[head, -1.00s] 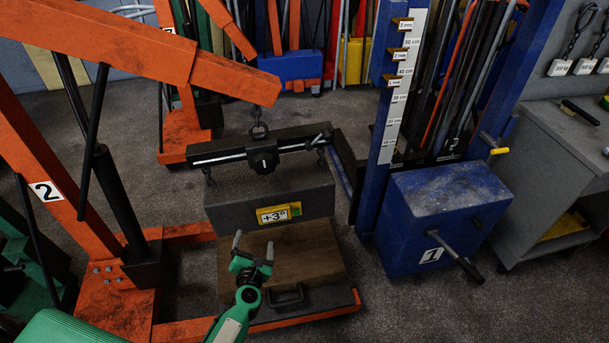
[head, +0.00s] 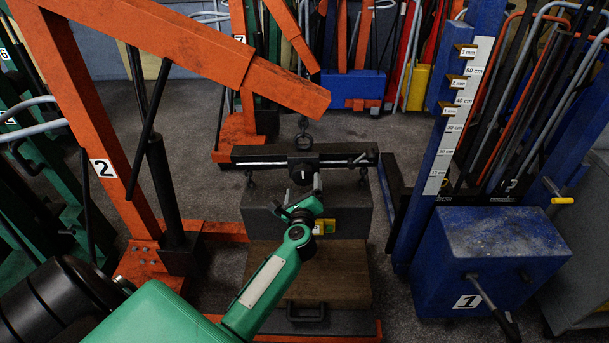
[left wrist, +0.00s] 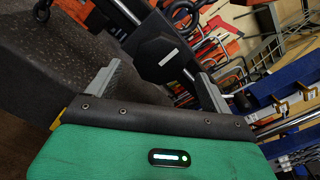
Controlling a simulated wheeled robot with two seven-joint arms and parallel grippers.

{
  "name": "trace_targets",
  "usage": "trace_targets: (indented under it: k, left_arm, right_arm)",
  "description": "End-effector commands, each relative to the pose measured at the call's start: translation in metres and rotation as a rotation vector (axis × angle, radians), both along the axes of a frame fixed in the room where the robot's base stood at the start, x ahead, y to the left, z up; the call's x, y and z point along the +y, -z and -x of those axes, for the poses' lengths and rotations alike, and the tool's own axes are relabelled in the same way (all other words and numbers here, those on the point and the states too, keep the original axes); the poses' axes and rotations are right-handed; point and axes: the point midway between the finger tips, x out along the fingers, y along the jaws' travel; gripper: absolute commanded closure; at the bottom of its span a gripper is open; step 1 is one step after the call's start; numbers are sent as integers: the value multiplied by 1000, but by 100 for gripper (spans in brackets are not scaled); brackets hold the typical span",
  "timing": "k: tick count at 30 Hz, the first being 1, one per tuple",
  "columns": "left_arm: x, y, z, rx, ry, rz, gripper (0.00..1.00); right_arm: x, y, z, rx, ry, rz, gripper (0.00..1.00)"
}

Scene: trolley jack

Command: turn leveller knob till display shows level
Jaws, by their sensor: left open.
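The leveller knob (head: 303,171) is black with a white mark and sits mid-way along the black leveller bar (head: 262,157). My left gripper (head: 304,187) is open just in front of and below the knob in the head view. In the left wrist view the knob (left wrist: 165,50) lies between the two grey fingertips of the gripper (left wrist: 160,70), with gaps beside it; I see no contact. The yellow display (head: 328,226) on the grey block (head: 355,205) is largely covered by my left gripper and its reading is hidden. My right gripper is not in view.
The bar hangs from the orange crane (head: 285,88) by a hook. A wooden block (head: 345,270) is below the grey block. A blue post (head: 455,120) with a height scale and a blue box (head: 490,250) with a crank stand at right.

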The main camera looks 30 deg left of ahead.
Motion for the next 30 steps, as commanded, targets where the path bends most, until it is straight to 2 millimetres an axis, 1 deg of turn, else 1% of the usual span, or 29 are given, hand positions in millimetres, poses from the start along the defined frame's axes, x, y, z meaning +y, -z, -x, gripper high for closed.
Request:
trace_targets:
  k: [1, 3, 9, 13, 21, 23, 24, 26, 28, 30]
  left_arm:
    - [5, -2, -10, -1, 1, -3, 16]
    - [12, -2, -20, 0, 0, -3, 16]
    - [23, 0, -39, 1, 1, -1, 16]
    - [26, 0, -44, 1, 1, 0, 16]
    - [27, 1, -45, 1, 1, 0, 16]
    - [27, 1, -45, 1, 1, 0, 26]
    - [27, 1, -45, 1, 1, 0, 34]
    - [27, 1, -45, 1, 1, 0, 45]
    - [27, 1, -45, 1, 1, 0, 59]
    - [27, 1, -45, 1, 1, 0, 61]
  right_arm:
    - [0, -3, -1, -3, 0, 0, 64]
    - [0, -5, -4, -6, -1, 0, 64]
    - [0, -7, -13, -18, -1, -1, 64]
    - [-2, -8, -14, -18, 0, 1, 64]
    - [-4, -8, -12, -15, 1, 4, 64]
    - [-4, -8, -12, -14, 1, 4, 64]
    - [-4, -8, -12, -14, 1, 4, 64]
    - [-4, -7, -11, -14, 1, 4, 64]
    - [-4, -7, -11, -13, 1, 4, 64]
    - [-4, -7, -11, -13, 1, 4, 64]
